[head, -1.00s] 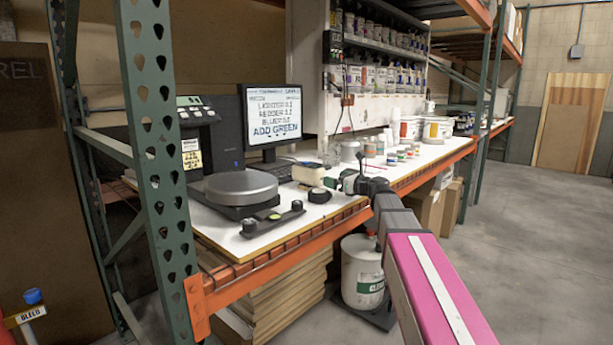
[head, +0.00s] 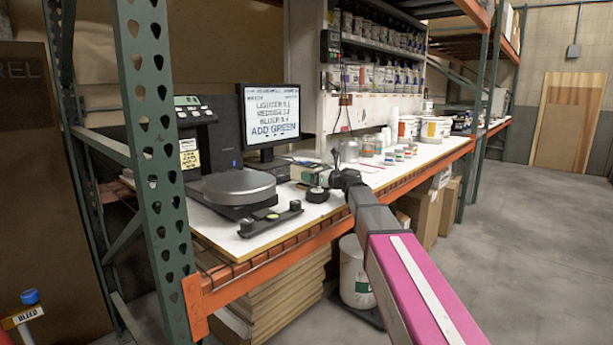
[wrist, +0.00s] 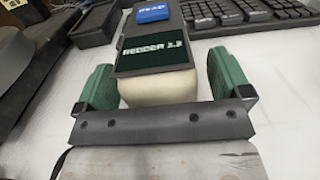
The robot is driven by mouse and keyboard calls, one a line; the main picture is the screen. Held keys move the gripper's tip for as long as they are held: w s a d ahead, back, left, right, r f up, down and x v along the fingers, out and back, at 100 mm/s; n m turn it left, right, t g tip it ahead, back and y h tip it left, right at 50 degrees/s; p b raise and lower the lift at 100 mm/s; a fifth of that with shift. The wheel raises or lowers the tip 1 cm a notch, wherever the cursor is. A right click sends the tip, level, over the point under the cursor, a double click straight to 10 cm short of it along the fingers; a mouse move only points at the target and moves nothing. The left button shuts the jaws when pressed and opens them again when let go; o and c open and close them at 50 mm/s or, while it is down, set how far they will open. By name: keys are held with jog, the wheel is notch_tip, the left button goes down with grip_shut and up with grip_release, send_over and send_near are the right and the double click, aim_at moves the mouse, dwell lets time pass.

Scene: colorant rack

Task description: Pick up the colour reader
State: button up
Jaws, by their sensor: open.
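The colour reader (wrist: 155,52) is a dark handheld block with a screen reading "REDDER 3.2", a blue READ button and a cream near end. It lies on the white bench by the keyboard; in the head view it shows small (head: 307,173) and partly covered by my gripper (head: 327,180). In the wrist view my gripper (wrist: 166,85) is open, with one green finger on each side of the reader's near end. Gaps show between the fingers and its sides, so it is not clamped.
The black keyboard (wrist: 245,14) lies just beyond the reader. A round grey platform (head: 240,186) stands left, a monitor (head: 273,118) behind, and small jars (head: 400,154) to the right.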

jog(key=c, duration=1.6)
jog(key=shift+o, duration=0.2)
jog(key=shift+r, duration=0.15)
